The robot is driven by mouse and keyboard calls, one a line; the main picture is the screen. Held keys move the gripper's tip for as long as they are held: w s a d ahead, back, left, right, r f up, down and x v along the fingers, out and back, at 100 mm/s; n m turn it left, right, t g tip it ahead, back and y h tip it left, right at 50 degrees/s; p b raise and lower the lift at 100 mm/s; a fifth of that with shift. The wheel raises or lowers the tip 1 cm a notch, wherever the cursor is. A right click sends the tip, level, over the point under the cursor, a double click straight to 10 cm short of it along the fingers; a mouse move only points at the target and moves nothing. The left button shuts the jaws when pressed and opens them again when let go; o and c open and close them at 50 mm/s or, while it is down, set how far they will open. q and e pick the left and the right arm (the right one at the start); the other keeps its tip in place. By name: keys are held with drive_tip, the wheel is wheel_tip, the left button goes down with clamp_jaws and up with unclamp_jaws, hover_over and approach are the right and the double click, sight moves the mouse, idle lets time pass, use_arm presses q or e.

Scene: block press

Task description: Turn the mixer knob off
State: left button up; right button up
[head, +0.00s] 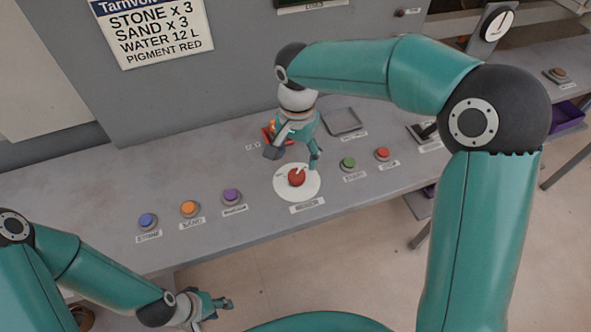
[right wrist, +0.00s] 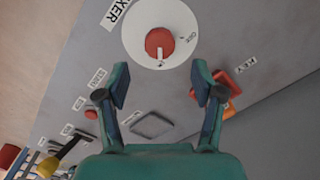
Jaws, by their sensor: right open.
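The red mixer knob (head: 297,177) sits in the middle of a white round dial (head: 283,190) on the grey panel. In the right wrist view the knob (right wrist: 159,41) has a white pointer mark on its side toward my gripper. Small lettering is on the dial to its right. My right gripper (head: 294,160) is over the panel at the knob's far side; in the right wrist view (right wrist: 160,80) its fingers are apart with nothing between them, and the knob lies beyond the tips. My left gripper (head: 218,303) is at the lower left, off the panel's front edge; its fingers are too small to judge.
Blue (head: 148,220), orange (head: 189,208) and purple (head: 232,196) buttons are left of the dial. Green (head: 348,163) and red (head: 382,153) buttons are to its right. A red key fixture (head: 267,135) and a grey square tray (head: 343,121) lie behind, close to my right gripper.

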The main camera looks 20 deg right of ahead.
sight(297, 174)
wheel_tip(297, 174, down, 6)
drive_tip(key=shift+f, duration=0.25)
